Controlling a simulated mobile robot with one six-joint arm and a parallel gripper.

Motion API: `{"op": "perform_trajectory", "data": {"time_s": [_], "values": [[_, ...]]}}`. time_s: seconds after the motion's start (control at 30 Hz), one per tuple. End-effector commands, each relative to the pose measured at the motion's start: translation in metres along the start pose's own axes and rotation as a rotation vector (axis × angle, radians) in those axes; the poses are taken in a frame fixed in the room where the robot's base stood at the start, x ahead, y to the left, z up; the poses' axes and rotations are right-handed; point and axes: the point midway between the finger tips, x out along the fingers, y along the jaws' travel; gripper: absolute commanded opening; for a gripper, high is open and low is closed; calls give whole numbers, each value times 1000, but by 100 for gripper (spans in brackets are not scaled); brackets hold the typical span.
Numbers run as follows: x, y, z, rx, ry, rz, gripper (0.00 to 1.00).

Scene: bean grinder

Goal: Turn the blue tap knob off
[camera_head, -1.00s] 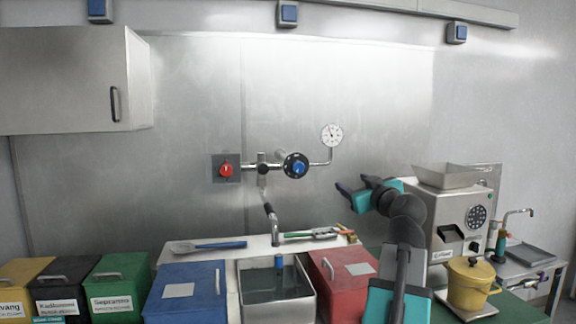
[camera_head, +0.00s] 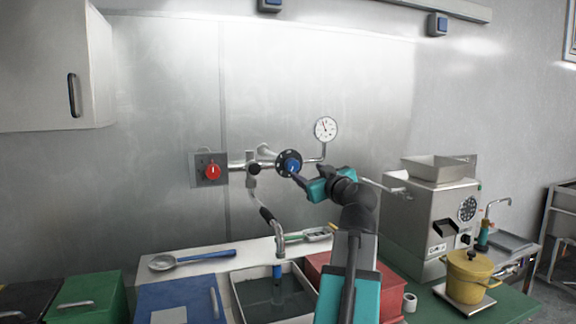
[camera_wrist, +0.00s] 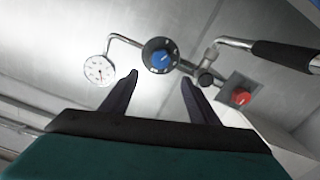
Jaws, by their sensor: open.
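The blue tap knob (camera_head: 291,164) sits on a dark round dial on the wall pipe, left of the gauge. My gripper (camera_head: 297,174) is close to it, with its fingers reaching toward the knob from the lower right. In the wrist view the blue knob (camera_wrist: 160,60) lies ahead, between and beyond the two dark fingertips. My gripper (camera_wrist: 159,76) is open and empty there. In the head view the fingers overlap near the dial's lower edge, and I cannot tell whether they touch it.
A red knob (camera_head: 212,171) is on a wall plate to the left. A pressure gauge (camera_head: 326,129) stands above right. The spout (camera_head: 270,222) hangs over a sink basin (camera_head: 262,312). A grinder (camera_head: 430,225) and yellow pot (camera_head: 470,275) are at the right.

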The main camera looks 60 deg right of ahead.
Motion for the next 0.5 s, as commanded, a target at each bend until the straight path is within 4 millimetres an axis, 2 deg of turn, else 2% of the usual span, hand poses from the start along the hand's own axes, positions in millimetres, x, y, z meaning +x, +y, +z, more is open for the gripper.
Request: {"op": "perform_trajectory", "data": {"time_s": [0.27,0.5], "values": [[2,0,0,0,0,0,55],[16,0,-1,0,0,-3,55]]}}
